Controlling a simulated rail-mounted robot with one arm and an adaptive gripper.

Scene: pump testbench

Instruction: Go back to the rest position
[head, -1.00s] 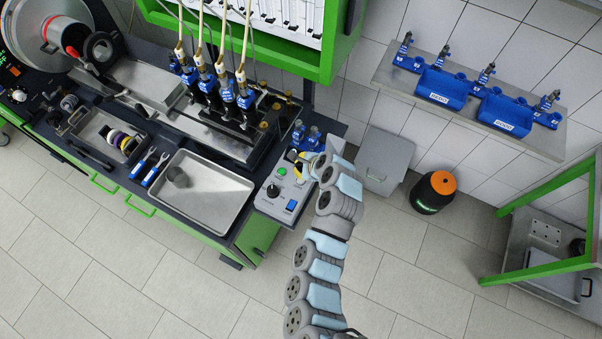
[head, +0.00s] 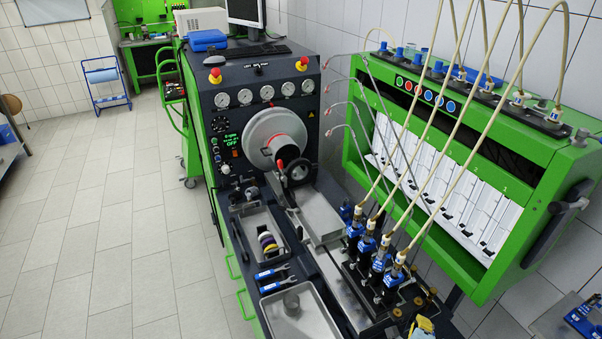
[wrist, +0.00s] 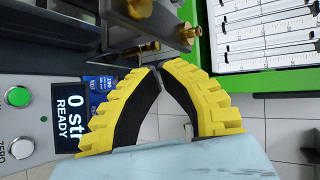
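My gripper (wrist: 160,68) shows in the wrist view with two yellow-ribbed, black-padded fingers. Its fingertips come together at the top with almost no gap, and nothing is held between them. In the head view only a small yellow part of my gripper (head: 423,325) shows at the bottom edge; the rest of the arm is out of frame. In the wrist view a control box (wrist: 28,115) with a green button and a display reading "0 str READY" lies left of the fingers. Brass-tipped fittings (wrist: 140,48) are just beyond the fingertips.
The test bench (head: 262,85) has gauges and red knobs. Blue injectors (head: 378,260) with hoses stand beside a metal tray (head: 315,322). A green-framed rack of measuring tubes (head: 440,185) hangs at right. Floor (head: 130,220) at left is clear.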

